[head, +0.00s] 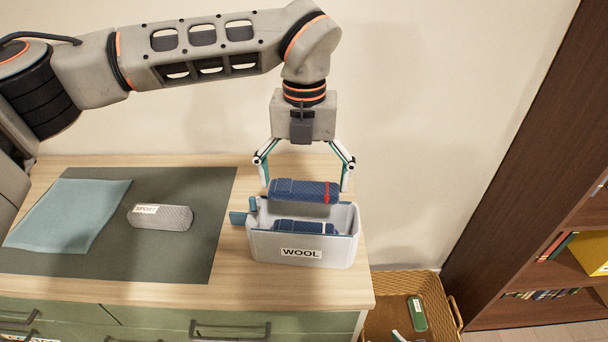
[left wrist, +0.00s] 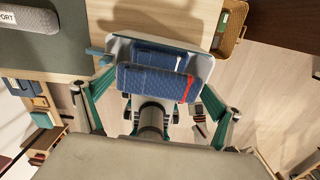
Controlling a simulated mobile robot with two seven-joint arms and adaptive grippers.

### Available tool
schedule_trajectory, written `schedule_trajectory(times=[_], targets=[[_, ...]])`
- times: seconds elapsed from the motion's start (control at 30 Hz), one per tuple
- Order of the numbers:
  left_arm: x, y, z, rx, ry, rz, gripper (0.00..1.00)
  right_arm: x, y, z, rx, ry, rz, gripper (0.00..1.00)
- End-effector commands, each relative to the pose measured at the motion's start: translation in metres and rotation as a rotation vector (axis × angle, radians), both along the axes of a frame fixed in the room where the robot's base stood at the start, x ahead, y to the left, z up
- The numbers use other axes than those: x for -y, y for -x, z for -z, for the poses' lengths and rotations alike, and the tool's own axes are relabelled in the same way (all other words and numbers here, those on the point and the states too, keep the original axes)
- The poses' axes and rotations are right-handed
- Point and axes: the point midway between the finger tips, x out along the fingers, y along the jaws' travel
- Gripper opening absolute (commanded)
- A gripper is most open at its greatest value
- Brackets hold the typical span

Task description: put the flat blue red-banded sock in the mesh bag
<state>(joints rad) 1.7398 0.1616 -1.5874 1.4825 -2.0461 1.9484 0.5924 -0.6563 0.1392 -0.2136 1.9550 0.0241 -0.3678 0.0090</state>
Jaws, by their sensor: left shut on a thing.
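A blue sock with a red band (head: 303,190) looks folded or rolled into a thick bundle. It also shows in the left wrist view (left wrist: 150,82). My left gripper (head: 306,184) is shut on its two ends and holds it just above the open top of a pale grey bin labelled WOOL (head: 335,251). Inside the bin lies a second blue bundle with a white band (head: 298,227). I cannot make out a mesh bag for certain; a grey speckled roll labelled SPORT (head: 170,218) lies on the mat. My right gripper is not in view.
A dark grey mat (head: 190,262) and a flat teal cloth (head: 70,215) lie on the wooden top to the left. A wicker basket (head: 385,318) with a green item stands below at the right. A dark bookshelf (head: 510,170) stands far right.

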Motion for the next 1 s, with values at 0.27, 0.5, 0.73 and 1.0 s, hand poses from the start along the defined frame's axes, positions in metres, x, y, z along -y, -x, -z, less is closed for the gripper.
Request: schedule_trajectory(times=[0.27,0.5,0.73,1.0], targets=[[0.000,0.000,0.023,-0.003,0.001,0.000,0.79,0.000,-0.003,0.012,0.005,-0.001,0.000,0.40],[0.000,0.000,0.040,-0.003,0.001,0.000,0.79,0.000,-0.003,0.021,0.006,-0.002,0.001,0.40],[0.000,0.000,0.053,-0.002,0.000,0.000,0.79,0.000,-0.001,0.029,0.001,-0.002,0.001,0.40],[0.000,0.000,0.055,-0.001,0.000,0.000,0.79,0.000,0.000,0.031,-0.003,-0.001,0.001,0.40]])
